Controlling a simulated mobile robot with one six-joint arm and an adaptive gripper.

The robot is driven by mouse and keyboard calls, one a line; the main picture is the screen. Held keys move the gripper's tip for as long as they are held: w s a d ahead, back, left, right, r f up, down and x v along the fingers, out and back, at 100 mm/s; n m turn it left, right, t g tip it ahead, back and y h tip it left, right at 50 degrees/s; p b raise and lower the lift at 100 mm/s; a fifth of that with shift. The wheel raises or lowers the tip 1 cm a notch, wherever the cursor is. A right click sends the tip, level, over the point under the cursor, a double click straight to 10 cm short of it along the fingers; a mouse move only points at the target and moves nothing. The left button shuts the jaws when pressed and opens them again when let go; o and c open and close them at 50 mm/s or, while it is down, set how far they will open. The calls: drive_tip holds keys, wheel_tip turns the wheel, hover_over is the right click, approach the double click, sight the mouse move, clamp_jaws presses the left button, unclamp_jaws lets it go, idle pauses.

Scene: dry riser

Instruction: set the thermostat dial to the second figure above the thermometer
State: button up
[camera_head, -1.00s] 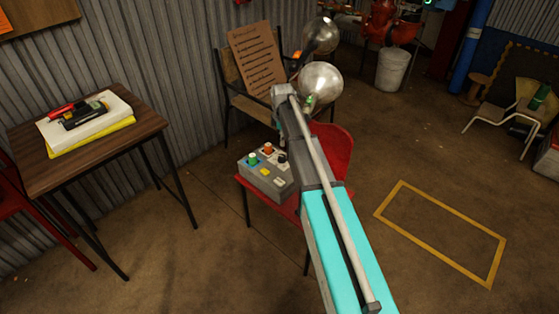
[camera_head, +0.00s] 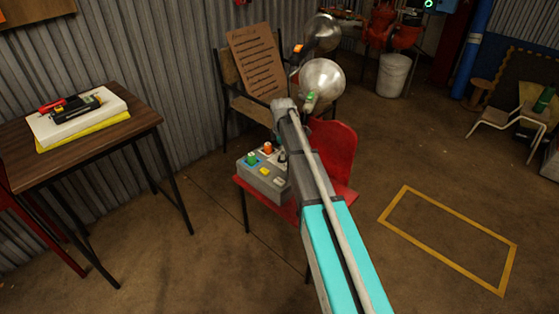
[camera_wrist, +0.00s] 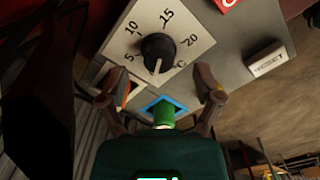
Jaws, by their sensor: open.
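The thermostat dial (camera_wrist: 158,48) is a round black knob with a white pointer line, on a pale plate marked 5, 10, 15, 20 and C. Its line points down in the wrist view, at the gap between C and 5. My gripper (camera_wrist: 155,74) is open, one finger on each side of the dial's lower edge; I cannot tell whether they touch anything. In the head view the dial sits on a grey control box (camera_head: 262,184), mostly hidden by my arm. I cannot make out a thermometer in either view.
Beside the dial are a green knob (camera_wrist: 163,112) on a blue-edged base, an orange knob (camera_wrist: 128,92) and a RESET button (camera_wrist: 268,58). The box stands on a red chair (camera_head: 338,150). A chair behind holds a written sheet (camera_head: 257,62). A wooden table (camera_head: 60,165) stands left.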

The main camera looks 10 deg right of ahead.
drive_tip(key=shift+f+b, duration=0.75)
drive_tip(key=shift+f, duration=0.3)
